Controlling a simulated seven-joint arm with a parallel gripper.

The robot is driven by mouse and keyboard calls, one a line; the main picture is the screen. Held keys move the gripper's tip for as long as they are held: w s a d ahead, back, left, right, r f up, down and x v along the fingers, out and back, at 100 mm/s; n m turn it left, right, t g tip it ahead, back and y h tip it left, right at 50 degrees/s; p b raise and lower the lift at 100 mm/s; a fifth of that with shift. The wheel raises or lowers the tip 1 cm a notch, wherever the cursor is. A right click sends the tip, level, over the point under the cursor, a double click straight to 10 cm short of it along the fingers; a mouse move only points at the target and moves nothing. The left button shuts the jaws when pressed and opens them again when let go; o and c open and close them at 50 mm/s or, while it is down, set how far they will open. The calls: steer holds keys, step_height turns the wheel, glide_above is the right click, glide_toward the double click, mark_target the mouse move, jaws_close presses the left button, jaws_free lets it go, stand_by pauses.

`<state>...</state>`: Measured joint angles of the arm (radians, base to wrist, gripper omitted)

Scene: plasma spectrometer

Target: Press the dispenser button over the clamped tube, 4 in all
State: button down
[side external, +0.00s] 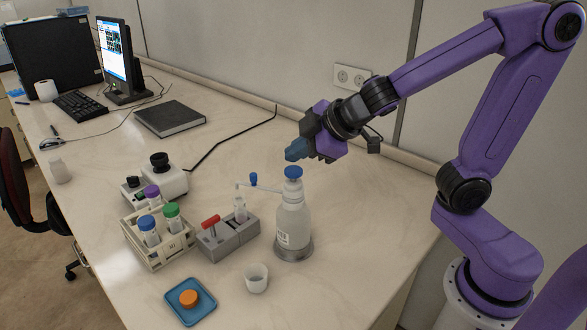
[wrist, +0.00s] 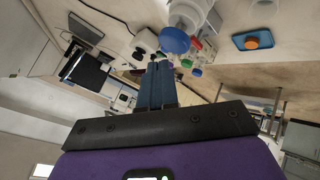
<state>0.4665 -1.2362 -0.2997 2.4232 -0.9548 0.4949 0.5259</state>
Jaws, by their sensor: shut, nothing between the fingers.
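The white dispenser bottle (side external: 292,225) stands upright on a grey round base, with its blue button (side external: 293,172) on top. A thin spout runs left from the bottle to above a clear tube (side external: 240,208), which stands upright in a grey clamp block (side external: 228,240) with a red lever (side external: 210,221). My gripper (side external: 291,154) is shut and empty, with its blue fingertips just above the button and seemingly apart from it. In the wrist view the button (wrist: 174,40) shows just beyond the closed fingertips (wrist: 160,66). The liquid level in the tube is too small to tell.
A tube rack (side external: 158,245) with blue, green and purple capped tubes stands left of the clamp. A white cup (side external: 257,278) and a blue tray (side external: 190,302) with an orange cap (side external: 189,298) lie in front. A small white instrument (side external: 163,180) stands behind the rack. The table right of the bottle is clear.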

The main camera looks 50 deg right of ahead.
mark_target(297, 171)
steer(key=shift+r, duration=2.4)
stand_by(0.8)
step_height(297, 171, up, 4)
steer(key=shift+f, duration=0.1)
stand_by(0.3)
steer(key=shift+f, duration=0.15)
steer(key=shift+f, duration=4.25)
steer(key=shift+f, duration=0.2)
steer(key=shift+f, duration=0.25)
steer(key=shift+f, duration=0.15)
